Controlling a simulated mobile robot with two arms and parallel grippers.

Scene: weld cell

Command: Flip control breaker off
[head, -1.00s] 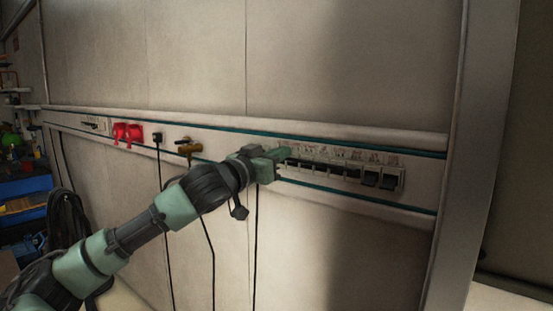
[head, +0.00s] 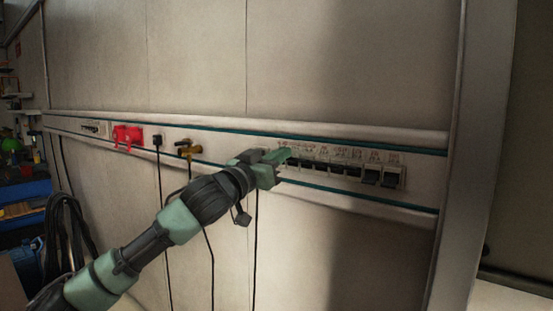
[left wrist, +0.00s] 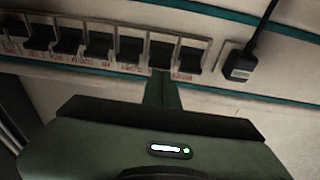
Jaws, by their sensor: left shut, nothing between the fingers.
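A row of black-levered breakers (head: 343,169) sits in a pale panel on the wall rail, with small labels above it in the head view. The labels are too small to read, so I cannot tell which one is the control breaker. My left gripper (head: 286,156) is shut and empty, with its fingertips at the left end of the row. In the left wrist view the breakers (left wrist: 98,46) run along the top, and my shut fingers (left wrist: 163,78) point at the row's lower edge near its right end. Whether they touch a lever is unclear. My right gripper is not in view.
A black plug (left wrist: 239,66) with a cable is beside the breakers in the left wrist view. A metal post (head: 462,160) stands at right.

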